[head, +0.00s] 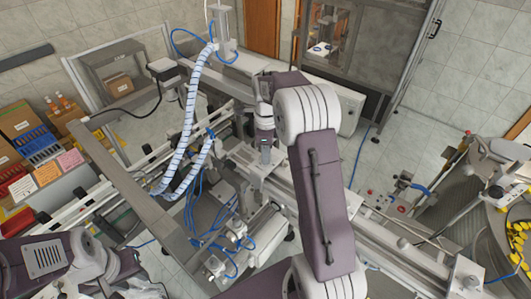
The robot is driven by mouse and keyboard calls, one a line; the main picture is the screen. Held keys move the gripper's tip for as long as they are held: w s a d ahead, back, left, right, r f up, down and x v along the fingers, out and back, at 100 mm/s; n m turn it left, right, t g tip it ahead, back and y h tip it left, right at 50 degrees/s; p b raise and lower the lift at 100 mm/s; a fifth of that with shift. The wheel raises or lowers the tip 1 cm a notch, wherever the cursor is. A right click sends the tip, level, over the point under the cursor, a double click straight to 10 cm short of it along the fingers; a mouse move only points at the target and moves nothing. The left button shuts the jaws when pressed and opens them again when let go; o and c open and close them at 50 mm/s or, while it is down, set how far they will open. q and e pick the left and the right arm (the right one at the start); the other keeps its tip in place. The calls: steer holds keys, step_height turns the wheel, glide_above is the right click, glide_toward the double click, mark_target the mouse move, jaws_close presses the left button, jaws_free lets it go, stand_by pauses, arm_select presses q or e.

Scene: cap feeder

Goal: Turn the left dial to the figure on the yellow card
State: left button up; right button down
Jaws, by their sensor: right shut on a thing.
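The yellow card (47,174) stands in a row at the left, between a pink card and a white card. Its figure is too small to read. My right gripper (265,160) points down at the machine's metal rail, in the middle of the view. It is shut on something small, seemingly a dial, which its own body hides. I cannot make out either dial or its pointer. My left arm is low at the left edge, and its gripper (138,289) is near the bottom, its fingers too unclear to judge.
A pink card (70,160) and a white card (22,188) flank the yellow one. Cardboard boxes and a blue crate (38,144) stand behind them. A grey frame bar (130,190) and blue hoses (200,215) lie between my arms. A round feeder bowl (500,220) is at the right.

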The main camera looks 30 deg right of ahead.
steer(key=c, duration=1.1)
jaws_free()
steer(key=shift+d+r, duration=0.1)
steer(key=shift+d, duration=0.05)
steer(key=shift+c, duration=0.2)
steer(key=shift+s+d, duration=0.1)
step_height(320, 180, up, 8)
steer(key=b, duration=0.2)
steer(key=shift+b, duration=0.35)
steer(key=shift+r, duration=0.5)
